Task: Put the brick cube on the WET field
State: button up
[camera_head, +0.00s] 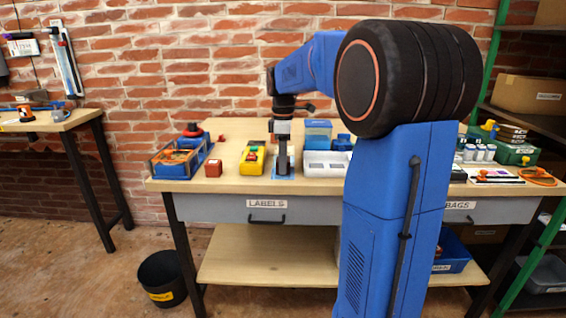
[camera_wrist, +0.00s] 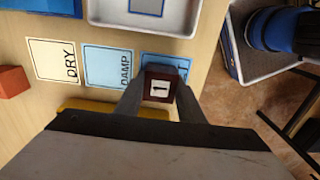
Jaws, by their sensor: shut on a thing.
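My gripper (camera_wrist: 160,95) is shut on a dark brick-red cube (camera_wrist: 150,76) with a white label reading 1. In the wrist view the cube is over the third, blue field (camera_wrist: 183,62), whose lettering is mostly hidden behind it; the visible end fits WET. I cannot tell whether the cube touches the field. The DAMP field (camera_wrist: 107,66) and the cream DRY field (camera_wrist: 55,61) lie to its left. In the head view my gripper (camera_head: 283,172) points down just above the tabletop at a blue field (camera_head: 291,178); the held cube is not clear there.
Another red cube (camera_head: 213,169) stands left on the bench (camera_head: 180,185); it also shows in the wrist view (camera_wrist: 13,81). A yellow box (camera_head: 247,168) and a white tray (camera_head: 315,170) flank my gripper. A blue tray (camera_head: 180,170) is further left.

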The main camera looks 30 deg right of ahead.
jog(key=shift+f, duration=0.1)
jog(key=o, duration=1.1)
notch_tip(320, 180, up, 12)
jog(key=shift+r, duration=0.1)
jog(key=s+a+f+m+t, duration=0.1)
jog(key=s+a+f+m, duration=0.2)
jog(key=s, duration=0.7)
jog(key=s+a+f+m+t, duration=0.2)
jog(key=s+a+f+m, duration=0.2)
jog(key=s+a+f, duration=0.3)
jog(key=s+a+f+m+t, duration=0.1)
jog(key=s+a+f+m, duration=0.3)
jog(key=s+f, duration=0.6)
jog(key=shift+s+a+t, duration=0.2)
jog(key=shift+s+a, duration=0.25)
jog(key=shift+s, duration=0.35)
jog(key=shift+s+a+t, duration=0.2)
jog(key=shift+s+a, duration=0.25)
jog(key=shift+s, duration=0.35)
